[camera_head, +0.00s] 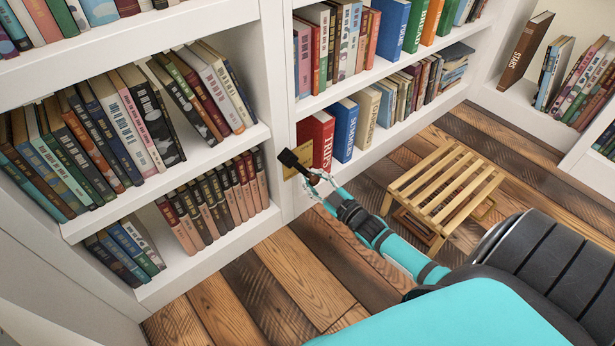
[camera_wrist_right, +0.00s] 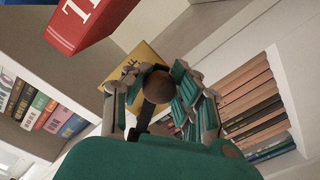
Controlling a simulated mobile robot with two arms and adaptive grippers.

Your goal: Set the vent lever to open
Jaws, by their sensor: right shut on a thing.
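The vent lever (camera_head: 292,160) is a dark handle on a small yellow plate (camera_head: 291,172) fixed low on the white bookcase, beside the red book. In the head view the handle slants from upper left to lower right. My right gripper (camera_head: 318,176) is at the handle's lower right end. In the right wrist view the gripper (camera_wrist_right: 162,95) is shut around the lever, whose brown rounded knob (camera_wrist_right: 158,86) sits between the fingers, with the yellow plate (camera_wrist_right: 139,60) behind. Any markings on the plate are too small to read. My left gripper is not in view.
White bookcases with rows of books (camera_head: 135,120) stand left of and behind the lever. A red book (camera_head: 315,138) stands close by it, and also shows in the wrist view (camera_wrist_right: 82,22). A slatted wooden stool (camera_head: 445,185) stands on the plank floor to the right.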

